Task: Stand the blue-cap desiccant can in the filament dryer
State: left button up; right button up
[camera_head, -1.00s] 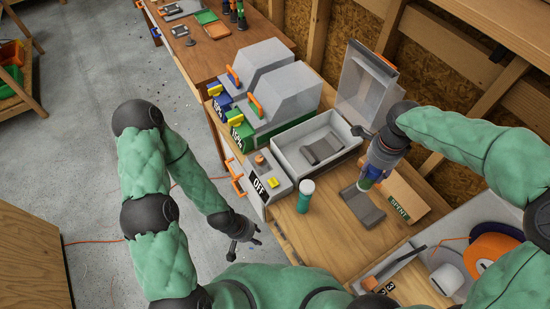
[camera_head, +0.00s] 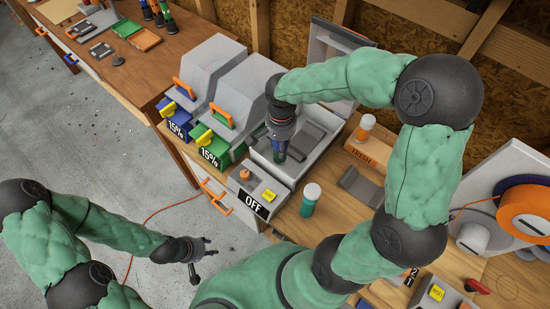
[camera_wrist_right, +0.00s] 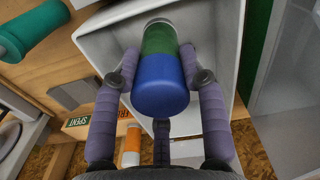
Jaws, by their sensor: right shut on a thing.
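The blue-cap desiccant can (camera_wrist_right: 160,88), with a green body, is pinched between the fingers of my right gripper (camera_wrist_right: 160,75). Its blue cap faces the wrist camera. In the head view, my right gripper (camera_head: 281,140) points down over the open filament dryer (camera_head: 262,176), a pale box marked OFF with its lid (camera_head: 330,45) raised. The green of the can (camera_head: 280,157) shows at the dryer's opening. I cannot tell whether the can touches the dryer's floor. My left gripper (camera_head: 210,247) is open and empty over the floor, left of the bench.
A teal can with a white cap (camera_head: 310,198) stands in front of the dryer. An orange can (camera_head: 365,124) stands by the FRESH sign (camera_head: 362,154). A dark grey tray (camera_head: 361,187) lies on the bench. Two closed grey-lidded dryers (camera_head: 235,95) stand left of the open one.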

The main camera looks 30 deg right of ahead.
jog(key=shift+f+b, duration=0.65)
jog(key=shift+f, duration=2.55)
jog(key=shift+f, duration=0.1)
jog(key=o, duration=0.8)
jog(key=shift+f, duration=0.1)
jog(key=o, duration=0.4)
jog(key=shift+r, duration=0.6)
notch_tip(320, 180, up, 11)
jog(key=p, duration=0.2)
jog(key=shift+r+p, duration=0.15)
jog(key=shift+p, duration=0.15)
